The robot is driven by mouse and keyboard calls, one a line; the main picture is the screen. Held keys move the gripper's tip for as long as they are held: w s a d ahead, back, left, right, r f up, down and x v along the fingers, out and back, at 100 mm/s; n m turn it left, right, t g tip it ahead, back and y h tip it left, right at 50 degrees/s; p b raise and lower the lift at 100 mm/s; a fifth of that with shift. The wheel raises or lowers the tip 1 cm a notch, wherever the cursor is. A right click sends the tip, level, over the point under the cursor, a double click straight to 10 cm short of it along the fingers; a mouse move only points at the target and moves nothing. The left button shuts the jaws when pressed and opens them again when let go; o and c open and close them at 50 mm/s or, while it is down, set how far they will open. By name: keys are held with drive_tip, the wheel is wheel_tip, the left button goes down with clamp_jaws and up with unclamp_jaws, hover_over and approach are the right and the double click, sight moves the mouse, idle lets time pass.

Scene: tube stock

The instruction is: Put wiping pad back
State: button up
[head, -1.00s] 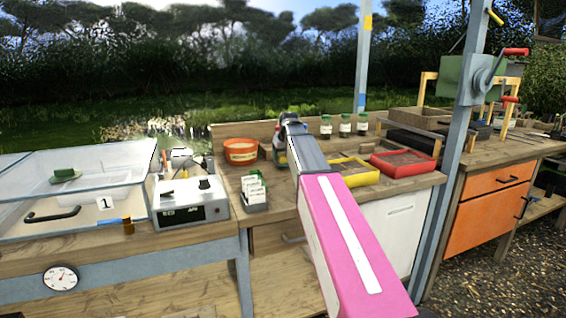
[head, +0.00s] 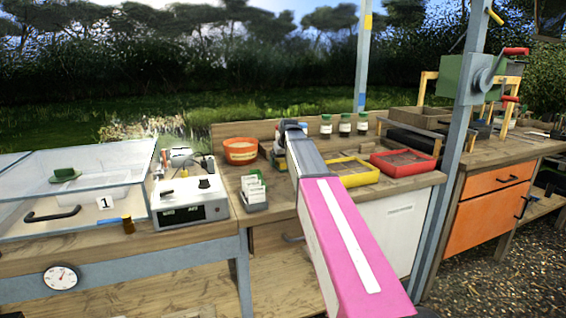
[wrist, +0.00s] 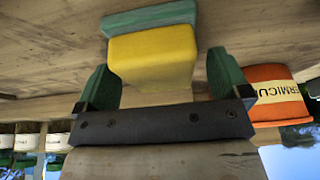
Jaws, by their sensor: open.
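In the wrist view, the wiping pad (wrist: 153,58) is a block with a yellow body and a teal layer. It lies close to the bare wooden bench top (wrist: 50,50); I cannot tell whether it touches it. My gripper (wrist: 163,78) is open, with a green fingertip on each side of the pad. A gap shows between the pad and the right fingertip; the left fingertip overlaps the pad's edge in the picture. In the head view my gripper (head: 288,145) is at the back of the bench, mostly hidden by my pink and grey arm, and the pad cannot be made out clearly.
An orange tub (head: 240,150) stands left of my gripper and also shows in the wrist view (wrist: 275,95). Several green-lidded jars (head: 345,125) stand behind to the right. Yellow (head: 375,177) and red (head: 430,171) trays lie right. A label rack (head: 254,193) stands in front left.

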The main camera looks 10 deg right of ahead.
drive_tip(key=v, duration=1.2)
drive_tip(key=shift+w+r, duration=0.1)
